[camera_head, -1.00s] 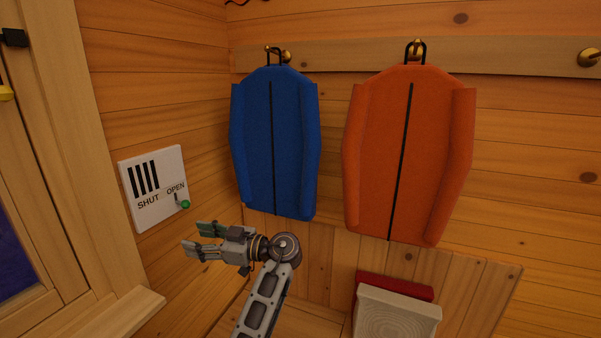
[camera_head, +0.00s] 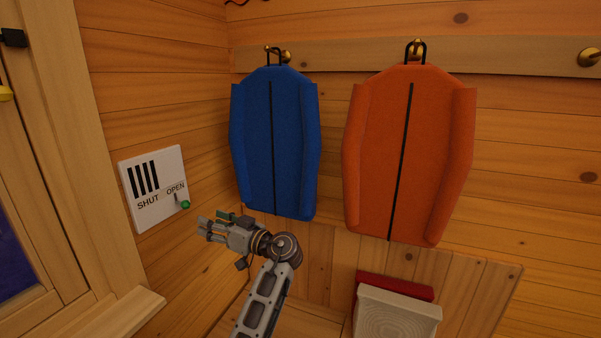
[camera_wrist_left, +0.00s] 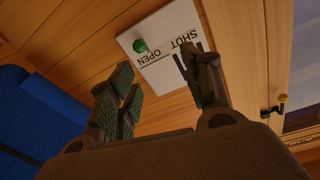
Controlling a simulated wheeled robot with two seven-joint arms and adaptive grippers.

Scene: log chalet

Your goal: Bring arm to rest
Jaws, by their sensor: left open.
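My left gripper (camera_head: 212,228) is open and empty, its fingers pointing left, below and to the right of a white wall panel (camera_head: 148,206). The panel is marked SHUT and OPEN and has a small lever with a green knob (camera_head: 185,204) at the OPEN side. In the left wrist view the spread fingers (camera_wrist_left: 160,90) show with nothing between them but the wall and part of the panel (camera_wrist_left: 174,72) beyond. The green knob (camera_wrist_left: 140,46) stands apart from the fingers. My right gripper is not in view.
A window frame (camera_head: 75,150) with a sill is at the left. A red thing (camera_head: 395,286) and a pale block (camera_head: 397,314) are at the lower right.

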